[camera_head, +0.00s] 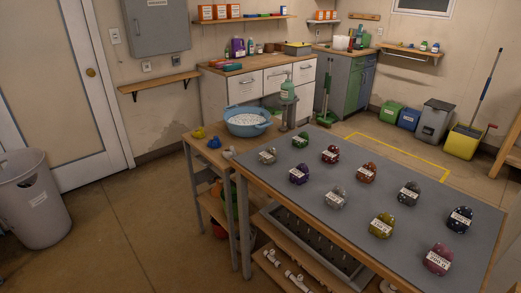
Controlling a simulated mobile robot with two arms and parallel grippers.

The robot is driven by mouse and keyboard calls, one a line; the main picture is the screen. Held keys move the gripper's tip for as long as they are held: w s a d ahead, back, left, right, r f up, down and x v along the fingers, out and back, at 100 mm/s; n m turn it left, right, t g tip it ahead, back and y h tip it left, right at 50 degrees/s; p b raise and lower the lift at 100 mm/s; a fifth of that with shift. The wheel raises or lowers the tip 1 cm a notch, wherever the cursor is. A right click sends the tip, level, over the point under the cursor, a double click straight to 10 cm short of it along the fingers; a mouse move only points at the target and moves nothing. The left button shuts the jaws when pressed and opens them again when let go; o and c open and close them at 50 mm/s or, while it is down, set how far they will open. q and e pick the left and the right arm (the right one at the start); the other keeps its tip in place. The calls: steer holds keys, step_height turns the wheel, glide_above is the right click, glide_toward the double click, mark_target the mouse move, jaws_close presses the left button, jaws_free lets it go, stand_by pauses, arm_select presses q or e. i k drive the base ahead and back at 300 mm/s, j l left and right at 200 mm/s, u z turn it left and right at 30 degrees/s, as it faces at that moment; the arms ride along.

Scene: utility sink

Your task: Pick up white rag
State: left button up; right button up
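Several small bundled things with white labels, which look like folded rags, stand on the grey-topped table (262,178); the lettering is too small to read. A pale beige-grey one (267,155) is near the left edge, and a light grey one (336,198) is in the middle of the front part. A small whitish lump (228,153) lies on the wooden side table, beside a blue lump (214,142) and a yellow lump (198,133). I cannot tell which of these pale things is the white rag. Neither of my grippers is in view.
A grey bin (35,205) stands at left. White cabinets (238,89) line the back. The floor between bin and table is clear.

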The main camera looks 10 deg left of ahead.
mark_target(227, 154)
steer(key=i+j+z, duration=0.3)
steer(key=j, duration=0.25)
steer(key=i+j+z, duration=0.15)
steer(key=j, duration=0.2)
steer(key=i+j+z, duration=0.15)
steer(key=j, duration=0.15)
steer(key=i+j+z, duration=0.1)
steer(key=j, duration=0.25)
